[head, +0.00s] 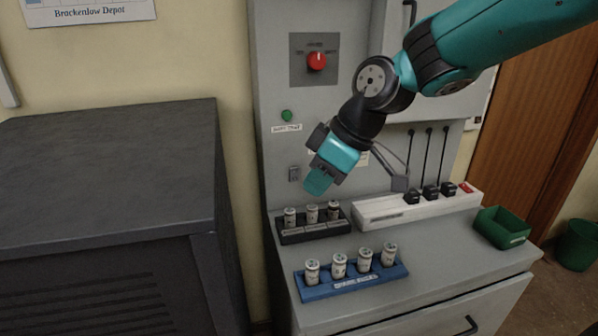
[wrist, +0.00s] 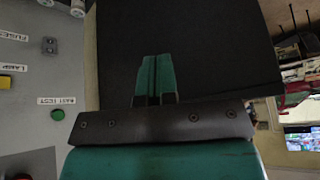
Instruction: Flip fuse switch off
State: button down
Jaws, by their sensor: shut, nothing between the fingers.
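A small grey switch plate (head: 294,173) is on the grey upright panel, below the green button. It also shows in the wrist view as a grey plate (wrist: 49,46) near a label that seems to read FUSES (wrist: 13,36). Its lever position is too small to tell. My gripper (head: 316,184) is shut and empty, in front of the panel just right of the switch, apart from it in the picture. The closed teal fingers show in the wrist view (wrist: 155,78) against a dark surface. My gripper and wrist hide part of the panel to the right of the switch.
A red knob (head: 316,61) and green button (head: 287,115) sit above. Below are a black fuse rack (head: 288,237), blue fuse rack (head: 342,286), white power strip (head: 376,212) with plugs and cords, and green bin (head: 502,228). A dark cabinet (head: 110,160) stands left.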

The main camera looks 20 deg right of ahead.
aim_at(299, 172)
jog(key=w+d+f+n+t, duration=0.1)
jog(key=w+d+f, duration=0.1)
jog(key=w, duration=0.5)
jog(key=w+d+f+n+t, duration=0.1)
jog(key=w+d+f+n, duration=0.1)
jog(key=w, duration=0.5)
jog(key=w+d+f+n+t, duration=0.1)
jog(key=w+d+f+n, duration=0.1)
jog(key=w+d, duration=0.3)
jog(key=shift+w+f, duration=0.8)
jog(key=shift+w, duration=0.15)
jog(key=shift+a, duration=0.1)
jog(key=shift+w+a+f+p, duration=0.65)
jog(key=shift+w+f+p, duration=0.5)
jog(key=shift+w, duration=0.3)
jog(key=shift+w+a+f+p, duration=0.7)
jog(key=shift+w+f+p, duration=0.35)
jog(key=shift+w+f, duration=0.35)
jog(key=shift+w+a+f+p, duration=0.65)
jog(key=shift+w+f+p, duration=0.45)
jog(key=shift+w, duration=0.45)
jog(key=shift+w+f+b, duration=0.1)
jog(key=shift+b, duration=0.35)
